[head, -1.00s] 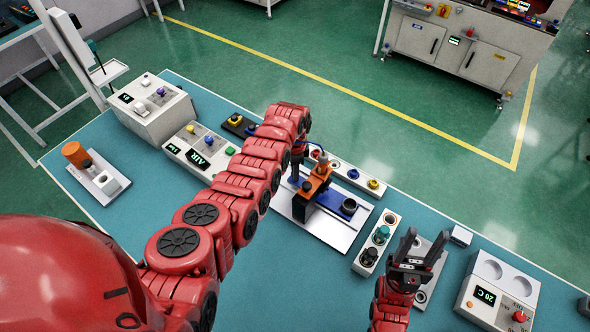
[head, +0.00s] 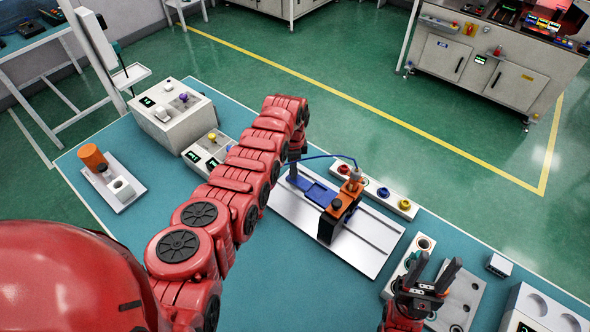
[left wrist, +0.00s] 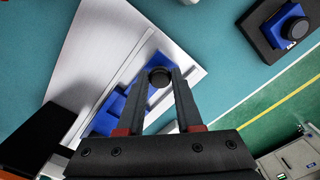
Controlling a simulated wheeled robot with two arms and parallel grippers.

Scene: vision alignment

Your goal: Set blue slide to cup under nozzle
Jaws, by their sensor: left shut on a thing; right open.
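The blue slide (head: 318,190) lies on a pale metal plate (head: 370,258), left of the orange and black nozzle station (head: 345,205). The nozzle (head: 356,174) with its blue hose sits on top of that station. The slide's right end and any cup there are hidden behind the station. In the left wrist view my left gripper (left wrist: 160,80) is shut on a round black knob (left wrist: 159,73) on the blue slide (left wrist: 107,112). My right gripper (head: 437,268) is open and empty over the table's right part.
A button strip (head: 371,186) stands behind the plate. A grey block with holes (head: 461,298) and a box with round recesses (head: 540,310) are at the right. Consoles (head: 172,116) and an orange-topped fixture (head: 118,182) stand at the left.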

